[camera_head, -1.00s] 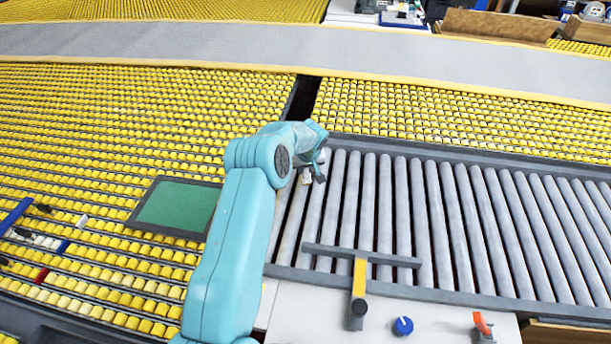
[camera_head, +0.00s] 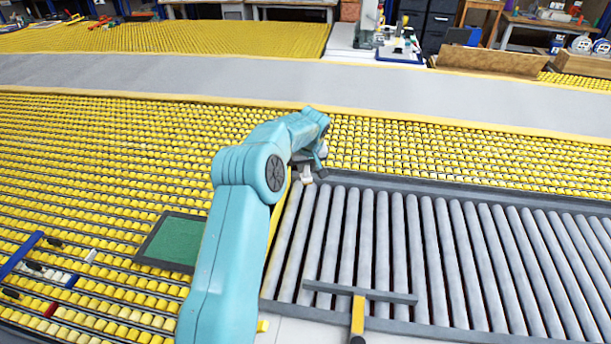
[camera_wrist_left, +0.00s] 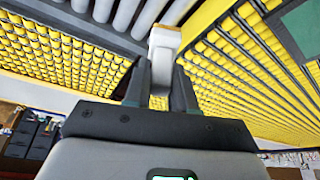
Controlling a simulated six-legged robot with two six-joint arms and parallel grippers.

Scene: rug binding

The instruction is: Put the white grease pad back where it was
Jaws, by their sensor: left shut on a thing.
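The white grease pad (camera_wrist_left: 164,42) is between the fingers of my left gripper (camera_wrist_left: 160,82) in the left wrist view, pale with an orange-yellow edge at its far end. My left gripper (camera_head: 312,172) is shut on it. In the head view a small white part of the pad (camera_head: 306,177) shows below the fingers, near the back left corner of the grey roller bed (camera_head: 400,245). My arm hides part of that corner. My right gripper is in neither view.
A green panel in a dark frame (camera_head: 172,242) lies on the yellow rollers, left of my arm. A blue rack (camera_head: 22,252) and small tools lie at the far left. A dark crossbar with a yellow handle (camera_head: 357,312) is at the roller bed's front edge.

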